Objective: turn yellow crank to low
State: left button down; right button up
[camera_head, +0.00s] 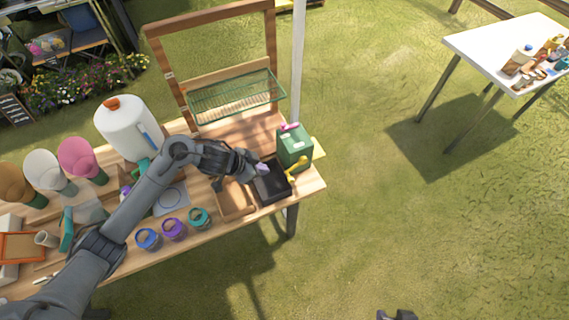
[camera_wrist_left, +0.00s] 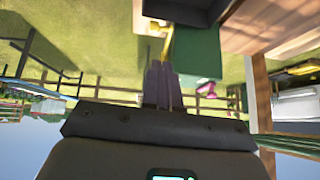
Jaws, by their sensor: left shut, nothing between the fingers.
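The yellow crank (camera_head: 297,169) sticks out from the front of a green box (camera_head: 295,146) at the right end of the wooden table. My left gripper (camera_head: 262,168) is shut and empty, just left of the crank and over the black tray. In the left wrist view, the closed fingertips (camera_wrist_left: 161,64) point at a yellow piece of the crank (camera_wrist_left: 167,43), beside the green box (camera_wrist_left: 198,52). I cannot tell whether they touch, nor read the crank's setting. A dark part at the bottom edge of the head view looks like my right gripper (camera_head: 396,315).
The black tray (camera_head: 273,194) and a wooden tray (camera_head: 234,208) lie below the gripper. Several small paint jars (camera_head: 173,229) stand along the front edge. A wooden frame with a green rack (camera_head: 235,98) stands behind. A white post (camera_head: 298,60) rises behind the green box.

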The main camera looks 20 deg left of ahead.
aim_at(289, 180)
pick_arm(q)
jog(key=b+x, duration=0.1)
jog(key=x, duration=0.3)
jog(key=s+b+x, duration=0.1)
jog(key=x, duration=0.4)
jog(key=d+b+x, duration=0.1)
jog(key=x, duration=0.3)
jog(key=shift+s+f, duration=0.1)
jog(key=shift+f, duration=0.45)
pick_arm(e)
jog(key=f, duration=0.1)
jog(key=s+f, duration=0.2)
jog(key=f, duration=0.1)
jog(key=shift+d, duration=0.4)
jog(key=shift+a, duration=0.1)
